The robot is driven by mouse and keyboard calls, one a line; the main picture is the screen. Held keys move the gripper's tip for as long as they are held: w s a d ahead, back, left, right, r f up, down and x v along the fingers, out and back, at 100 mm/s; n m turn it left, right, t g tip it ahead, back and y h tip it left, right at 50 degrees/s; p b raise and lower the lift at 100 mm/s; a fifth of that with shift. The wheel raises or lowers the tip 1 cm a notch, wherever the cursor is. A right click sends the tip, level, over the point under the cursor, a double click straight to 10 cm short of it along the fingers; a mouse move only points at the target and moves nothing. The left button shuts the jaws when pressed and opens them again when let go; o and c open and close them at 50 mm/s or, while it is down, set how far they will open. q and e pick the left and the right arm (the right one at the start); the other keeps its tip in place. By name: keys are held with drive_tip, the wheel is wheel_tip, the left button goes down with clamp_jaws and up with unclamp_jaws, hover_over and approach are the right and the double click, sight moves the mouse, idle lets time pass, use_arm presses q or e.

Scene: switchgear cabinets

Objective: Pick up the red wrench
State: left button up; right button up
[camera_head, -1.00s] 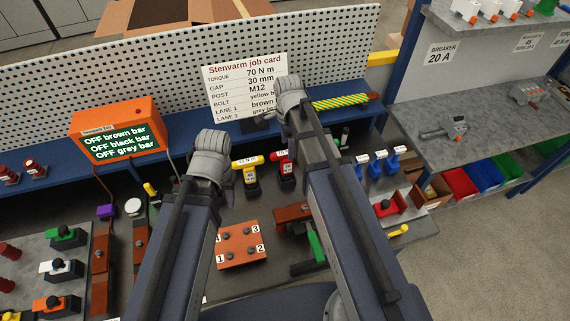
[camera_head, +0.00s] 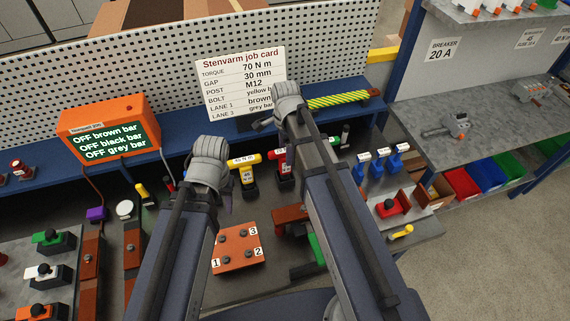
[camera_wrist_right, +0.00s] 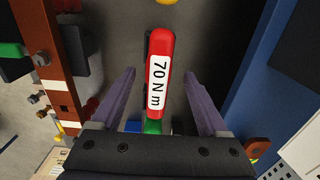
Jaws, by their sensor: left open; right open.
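The red wrench (camera_head: 284,163) stands at the back of the bench in the head view, partly hidden by my right arm. In the right wrist view its red handle (camera_wrist_right: 160,45) carries a "70 N m" label. My right gripper (camera_wrist_right: 159,74) is open, with one purple finger on each side of the handle and visible gaps between. Neither finger appears to touch it. My left gripper (camera_head: 229,197) is mostly hidden behind its own wrist; it is open, near a yellow wrench (camera_head: 245,163) with a 45 label.
The job card (camera_head: 238,85) reads torque 70 N m. An orange display box (camera_head: 108,130) stands on the blue shelf at left. An orange-brown numbered plate (camera_head: 236,248) lies in front. Blue-handled tools (camera_head: 378,165) and a red-knobbed block (camera_head: 388,207) stand to the right.

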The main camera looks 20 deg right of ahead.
sight(285, 166)
wheel_tip(285, 166, down, 5)
drive_tip(key=b, duration=0.5)
drive_tip(key=shift+s+f, duration=0.1)
clamp_jaws()
idle(0.3)
idle(0.9)
